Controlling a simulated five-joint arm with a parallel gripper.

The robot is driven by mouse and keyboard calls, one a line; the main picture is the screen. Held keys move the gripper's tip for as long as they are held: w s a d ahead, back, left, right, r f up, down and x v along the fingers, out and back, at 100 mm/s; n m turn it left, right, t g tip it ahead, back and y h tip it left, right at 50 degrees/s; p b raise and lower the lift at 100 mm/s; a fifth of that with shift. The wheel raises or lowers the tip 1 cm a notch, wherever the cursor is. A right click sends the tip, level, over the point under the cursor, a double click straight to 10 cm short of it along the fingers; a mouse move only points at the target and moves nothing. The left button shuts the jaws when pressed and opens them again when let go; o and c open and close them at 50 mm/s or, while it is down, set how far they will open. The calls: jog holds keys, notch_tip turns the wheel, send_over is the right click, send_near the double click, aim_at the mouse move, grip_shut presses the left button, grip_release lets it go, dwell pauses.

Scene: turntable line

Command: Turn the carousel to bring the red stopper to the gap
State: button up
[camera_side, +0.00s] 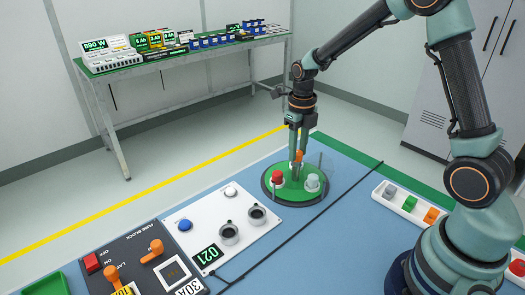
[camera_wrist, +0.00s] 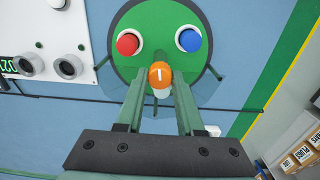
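The carousel (camera_side: 296,196) is a round green disc on a dark base, with a clear guard around part of it. The red stopper (camera_side: 277,176) sits at its left in the side view and upper left in the wrist view (camera_wrist: 128,43). A blue stopper (camera_wrist: 189,40) sits at upper right in the wrist view. A pale stopper (camera_side: 312,182) sits at the disc's right front. I cannot tell where the guard's gap is.
A white panel (camera_side: 205,215) with round cups and a display lies left of the carousel. A dark fuse block (camera_side: 135,262) with orange levers is at front left. A white tray (camera_side: 410,208) of coloured pieces lies right. A black cable crosses the blue table.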

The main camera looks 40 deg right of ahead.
jog(key=o, duration=0.4)
jog(key=shift+o, duration=0.2)
jog(key=shift+r, duration=0.1)
notch_tip(320, 180, up, 12)
dwell(0.4)
